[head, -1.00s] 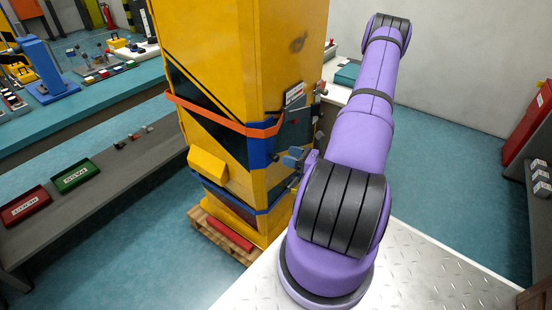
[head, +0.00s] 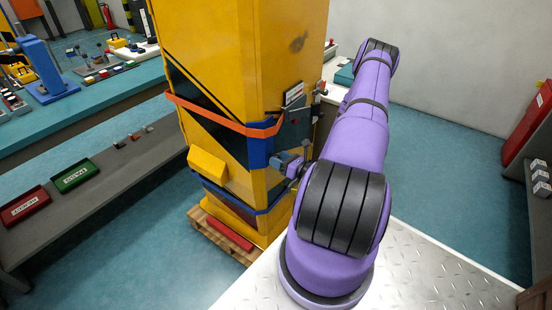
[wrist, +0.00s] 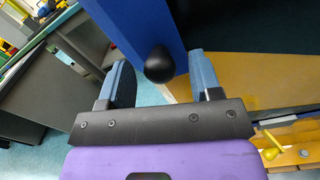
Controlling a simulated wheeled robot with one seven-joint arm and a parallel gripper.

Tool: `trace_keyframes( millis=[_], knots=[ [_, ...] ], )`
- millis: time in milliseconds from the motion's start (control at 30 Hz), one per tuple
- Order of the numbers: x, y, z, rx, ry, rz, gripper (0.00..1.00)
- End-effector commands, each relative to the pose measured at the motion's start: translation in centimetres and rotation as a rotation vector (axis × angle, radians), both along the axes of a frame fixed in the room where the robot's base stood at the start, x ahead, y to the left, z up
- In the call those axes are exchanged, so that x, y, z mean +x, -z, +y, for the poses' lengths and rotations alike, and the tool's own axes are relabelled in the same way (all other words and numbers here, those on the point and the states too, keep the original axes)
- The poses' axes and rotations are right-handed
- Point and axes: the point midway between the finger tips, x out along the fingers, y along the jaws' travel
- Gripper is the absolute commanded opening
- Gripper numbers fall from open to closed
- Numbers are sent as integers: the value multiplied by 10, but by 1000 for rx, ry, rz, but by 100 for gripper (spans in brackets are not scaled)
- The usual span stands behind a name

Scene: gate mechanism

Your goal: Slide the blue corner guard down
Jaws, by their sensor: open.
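The blue corner guard (head: 259,150) is an upright blue strip on the front corner of the tall yellow cabinet (head: 220,85), below the orange strap (head: 222,121). In the wrist view the guard (wrist: 137,28) is a slanting blue board with a black round knob (wrist: 159,66) standing out from it. My gripper (wrist: 160,60) is open, with one blue-grey finger on each side of the knob. Gaps show between the knob and both fingers. In the head view my gripper (head: 282,160) is close to the right of the guard, and the knob is hard to make out.
A blue band (head: 215,191) circles the cabinet lower down. A yellow box-shaped part (head: 207,165) juts from its left face. The cabinet stands on a wooden pallet (head: 228,236). Small fittings (head: 296,108) sit on its right face.

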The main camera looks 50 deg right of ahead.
Motion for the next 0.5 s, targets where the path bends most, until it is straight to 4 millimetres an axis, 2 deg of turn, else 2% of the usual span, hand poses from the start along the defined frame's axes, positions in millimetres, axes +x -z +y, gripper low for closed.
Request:
trace_keyframes(
  millis=[200,500],
  knots=[
    [17,0,1,-1,0,0,58],
    [18,0,1,0,0,0,58]
  ],
)
